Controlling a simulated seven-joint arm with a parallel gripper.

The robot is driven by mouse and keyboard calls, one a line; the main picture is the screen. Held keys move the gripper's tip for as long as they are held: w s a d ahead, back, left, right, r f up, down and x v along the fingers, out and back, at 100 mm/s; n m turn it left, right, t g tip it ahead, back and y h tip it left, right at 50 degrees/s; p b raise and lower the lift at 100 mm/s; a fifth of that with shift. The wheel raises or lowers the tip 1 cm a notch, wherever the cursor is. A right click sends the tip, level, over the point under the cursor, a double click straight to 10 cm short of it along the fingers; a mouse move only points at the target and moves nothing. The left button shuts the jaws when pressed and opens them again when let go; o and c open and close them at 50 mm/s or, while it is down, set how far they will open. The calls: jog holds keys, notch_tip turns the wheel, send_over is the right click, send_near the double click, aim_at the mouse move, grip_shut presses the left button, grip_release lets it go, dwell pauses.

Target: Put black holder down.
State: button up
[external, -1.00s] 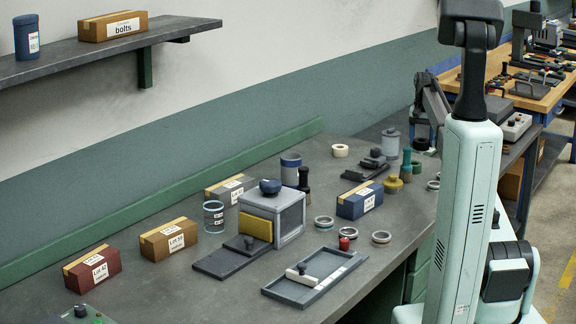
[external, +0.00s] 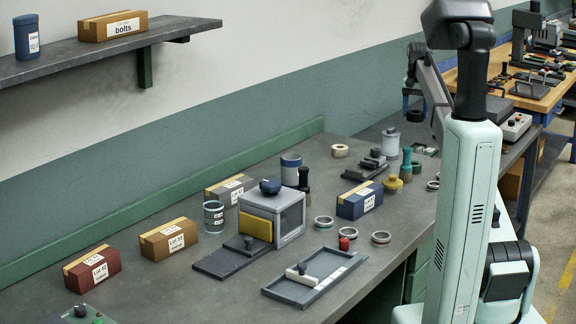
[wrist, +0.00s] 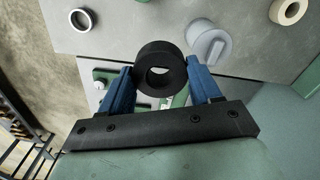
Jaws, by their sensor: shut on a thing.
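The black holder, a thick black ring with a round hole (wrist: 148,57), is between the blue fingers of my gripper (wrist: 160,75) in the wrist view. The fingers are shut on it, one on each side. Its hole shows part of the surface beyond. In the external view my gripper (external: 413,98) is small, at the far end of the bench, with a dark round shape at its tip that seems to be the holder. It appears held above the worktop.
A grey lidded canister (external: 391,144) stands near my gripper; its grey round form also shows in the wrist view (wrist: 209,42). A green plate (wrist: 104,76) lies below. A metal ring (wrist: 82,19) and a cream ring (wrist: 288,11) lie on the worktop. Brushes and a stepped black block (external: 372,163) stand nearby.

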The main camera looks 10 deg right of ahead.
jog(key=a, duration=1.8)
send_over(311, 175)
notch_tip(311, 175, down, 4)
jog(key=shift+f, duration=5.5)
jog(key=shift+f, duration=0.15)
jog(key=o, duration=1.1)
jog(key=shift+r, duration=0.2)
notch_tip(311, 175, up, 12)
